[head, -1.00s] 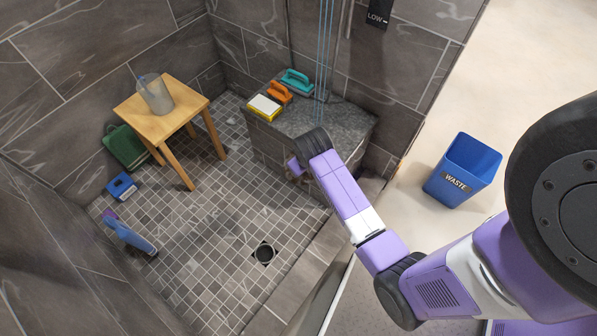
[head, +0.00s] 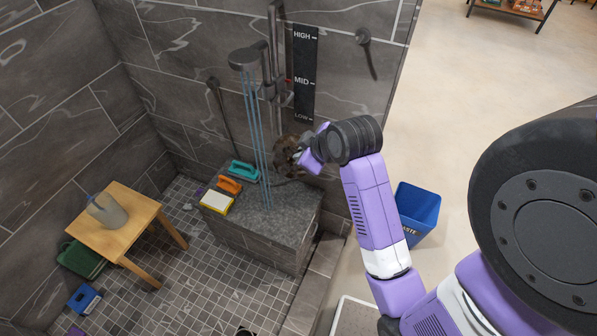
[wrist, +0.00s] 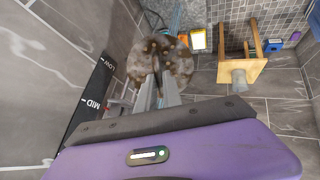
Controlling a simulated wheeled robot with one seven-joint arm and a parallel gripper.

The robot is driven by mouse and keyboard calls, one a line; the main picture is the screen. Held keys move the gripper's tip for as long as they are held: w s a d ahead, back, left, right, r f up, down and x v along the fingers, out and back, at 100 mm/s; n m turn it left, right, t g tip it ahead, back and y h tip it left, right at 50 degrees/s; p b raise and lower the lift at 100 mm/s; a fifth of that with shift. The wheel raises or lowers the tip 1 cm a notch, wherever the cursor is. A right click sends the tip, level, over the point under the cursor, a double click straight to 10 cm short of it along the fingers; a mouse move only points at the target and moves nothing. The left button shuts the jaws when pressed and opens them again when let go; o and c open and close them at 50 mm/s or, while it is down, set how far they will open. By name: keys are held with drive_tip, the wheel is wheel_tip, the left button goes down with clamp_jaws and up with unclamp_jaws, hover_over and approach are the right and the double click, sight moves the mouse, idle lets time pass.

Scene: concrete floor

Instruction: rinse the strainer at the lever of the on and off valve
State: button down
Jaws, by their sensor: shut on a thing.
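My gripper (wrist: 160,88) is shut on a round brown strainer (wrist: 150,62), dirty with dark, matted specks, in the wrist view. In the head view the strainer (head: 287,150) is held up near the back wall, right of the thin blue water streams (head: 258,140) and apart from them. My gripper (head: 303,160) is partly hidden there by its own wrist. The streams fall from a shower head (head: 243,60) to the stone bench. A dark handle (head: 366,52) is on the wall at upper right; I cannot tell whether it is the valve lever.
The stone bench (head: 265,222) holds a teal scrubber (head: 243,171), an orange scrubber (head: 229,185) and a yellow-white sponge (head: 216,202). A wooden stool (head: 115,235) with a grey jug (head: 106,210) stands left. A HIGH-MID-LOW panel (head: 302,75) and blue waste bin (head: 417,212) are to the right.

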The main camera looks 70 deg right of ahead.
drive_tip(key=shift+d+r+t, duration=0.3)
drive_tip(key=shift+r+t, duration=0.1)
drive_tip(key=shift+r, duration=0.25)
drive_tip(key=shift+a+n+t, duration=0.15)
drive_tip(key=shift+n+t, duration=0.25)
drive_tip(key=shift+w+d, duration=0.25)
drive_tip(key=w+d+f, duration=0.2)
drive_tip(key=w+d, duration=0.5)
drive_tip(key=w, duration=0.4)
drive_tip(key=shift+w+d+f+b, duration=0.15)
drive_tip(key=shift+d+f+b, duration=0.15)
drive_tip(key=shift+f, duration=0.1)
drive_tip(key=shift+s+d, duration=0.35)
drive_tip(key=shift+d, duration=0.1)
drive_tip(key=shift+w+a, duration=0.15)
